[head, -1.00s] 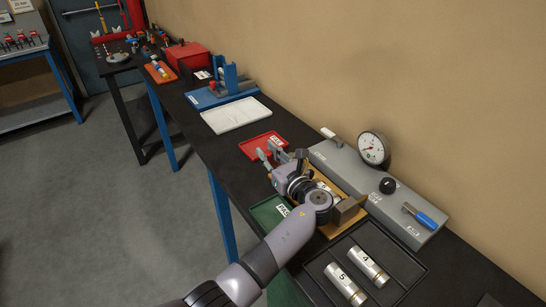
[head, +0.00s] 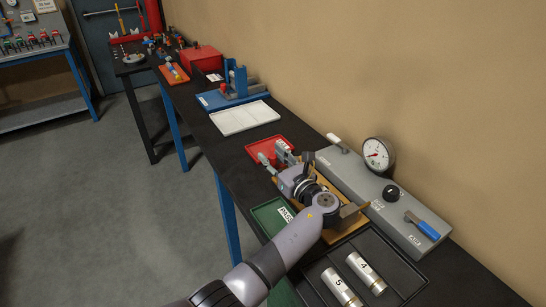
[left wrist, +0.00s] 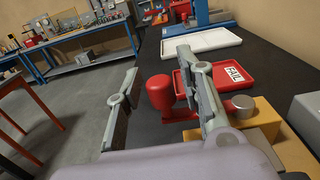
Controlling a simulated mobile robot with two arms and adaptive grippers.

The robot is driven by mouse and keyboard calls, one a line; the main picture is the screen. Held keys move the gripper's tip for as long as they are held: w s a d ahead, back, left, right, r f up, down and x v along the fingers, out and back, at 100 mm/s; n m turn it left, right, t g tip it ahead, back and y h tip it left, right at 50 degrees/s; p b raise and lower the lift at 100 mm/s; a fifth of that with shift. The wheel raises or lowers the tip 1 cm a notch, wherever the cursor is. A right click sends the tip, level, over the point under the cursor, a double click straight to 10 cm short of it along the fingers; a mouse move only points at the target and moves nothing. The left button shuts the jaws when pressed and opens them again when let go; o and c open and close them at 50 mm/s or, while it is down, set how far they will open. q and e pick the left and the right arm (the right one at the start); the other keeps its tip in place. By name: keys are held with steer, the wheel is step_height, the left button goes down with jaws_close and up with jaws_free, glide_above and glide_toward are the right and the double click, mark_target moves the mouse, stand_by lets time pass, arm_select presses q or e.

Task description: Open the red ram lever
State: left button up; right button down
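The red ram lever shows in the left wrist view as a red cylindrical grip (left wrist: 160,92). It stands upright, with a red link running right toward a silver round-ended ram (left wrist: 240,105) on a tan fixture (left wrist: 265,112). My left gripper (left wrist: 160,62) is open, one finger on each side of the grip. The grip is nearer the right finger, which hides part of the link. I cannot tell if they touch. In the head view my left gripper (head: 273,153) is over the tan fixture (head: 343,235) and hides the lever. My right gripper is not in view.
A red FAIL tray (left wrist: 217,90) lies just beyond the lever, with a white tray (head: 244,117) behind it. A green PASS tray (head: 270,216) is beside my arm. A grey gauge panel (head: 347,182) is right of the fixture. A black tray (head: 385,248) holds metal cylinders.

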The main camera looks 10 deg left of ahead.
arm_select(q)
steer(key=shift+o, duration=0.3)
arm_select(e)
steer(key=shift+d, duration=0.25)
arm_select(q)
step_height(320, 180, up, 10)
stand_by(0.4)
